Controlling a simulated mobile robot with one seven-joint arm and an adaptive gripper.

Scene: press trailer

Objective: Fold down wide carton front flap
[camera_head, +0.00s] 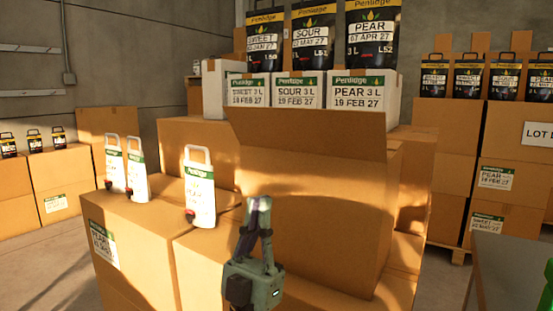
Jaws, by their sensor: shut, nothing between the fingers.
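The wide carton (318,215) stands in the middle, its brown front face towards me. Its front flap (305,135) stands up from the top front edge, leaning a little outward. The flap hides the carton's opening and the lower parts of the white boxes behind. My gripper (258,203) is shut and empty, pointing up. It is in front of the left part of the carton's front face, below the flap and apart from it. I cannot tell how far it is from the front face.
White Penlidge pouches (199,187) with taps stand on cartons (135,225) at the left. White boxes (354,92) and black pouches (313,38) are stacked behind the flap. More stacked cartons (510,135) stand at the right, with a grey table edge (510,265) in front.

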